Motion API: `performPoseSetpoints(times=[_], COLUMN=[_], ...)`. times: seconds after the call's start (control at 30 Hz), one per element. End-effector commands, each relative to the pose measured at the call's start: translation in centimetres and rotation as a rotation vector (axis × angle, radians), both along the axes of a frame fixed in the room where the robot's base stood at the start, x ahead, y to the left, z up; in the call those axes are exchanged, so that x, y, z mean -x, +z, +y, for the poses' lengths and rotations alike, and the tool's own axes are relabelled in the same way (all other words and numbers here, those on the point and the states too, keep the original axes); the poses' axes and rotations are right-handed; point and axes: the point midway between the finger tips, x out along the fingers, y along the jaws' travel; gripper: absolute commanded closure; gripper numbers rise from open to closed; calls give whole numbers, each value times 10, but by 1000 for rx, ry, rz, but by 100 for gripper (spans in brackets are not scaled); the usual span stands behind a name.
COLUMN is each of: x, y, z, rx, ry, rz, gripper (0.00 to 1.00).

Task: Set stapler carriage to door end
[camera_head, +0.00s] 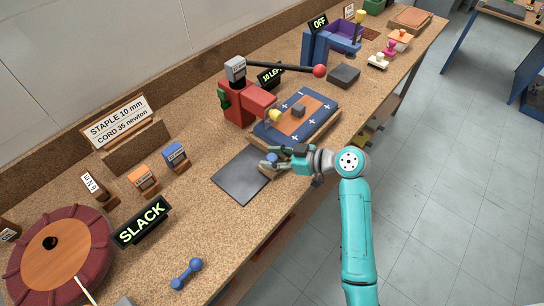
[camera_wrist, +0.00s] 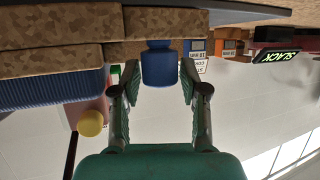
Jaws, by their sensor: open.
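The red stapler (camera_head: 246,103) stands at the bench's back, with a long black lever ending in a red ball (camera_head: 319,71). In front of it lies a blue board (camera_head: 322,105) with an orange strip (camera_head: 310,112), a small grey block and a yellow knob (camera_head: 274,116). The yellow knob also shows in the wrist view (camera_wrist: 90,123). My gripper (camera_head: 272,157) is open by the front left corner of the board. A blue knob (camera_wrist: 158,65) stands between my spread fingers (camera_wrist: 157,74), with gaps at both sides. I cannot tell which part is the carriage.
A dark flat plate (camera_head: 240,178) lies left of my gripper. Displays read "SLACK" (camera_head: 142,222), "10 LEFT" and "OFF" (camera_head: 319,22). A blue dumbbell-shaped piece (camera_head: 186,273) lies near the front edge. A round maroon drum (camera_head: 58,258) fills the left end. Bench around the dumbbell is clear.

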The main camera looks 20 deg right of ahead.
Motion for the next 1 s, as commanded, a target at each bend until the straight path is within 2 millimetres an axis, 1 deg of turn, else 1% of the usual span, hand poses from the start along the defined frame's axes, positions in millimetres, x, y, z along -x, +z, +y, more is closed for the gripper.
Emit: performPoseSetpoints(times=[0.33, 0.37, 0.4, 0.47, 0.5, 0.53, 0.73, 0.83, 0.93, 1.0], x=[-2, -2, -2, -2, -2, -2, -2, 1, 6, 12], y=[-1, -1, -1, -1, -1, -1, -1, -2, -2, -2], z=[3, 3, 3, 2, 2, 2, 3, 7, 16, 26], rx=[0, 0, 0, 0, 0, 0, 0, 1, 0, 1], ry=[0, 0, 0, 0, 0, 0, 0, 0, 1, 3], rz=[0, 0, 0, 0, 0, 0, 0, 1, 1, 1], gripper=[56, 63, 73, 88, 98, 100, 100, 100, 100, 100])
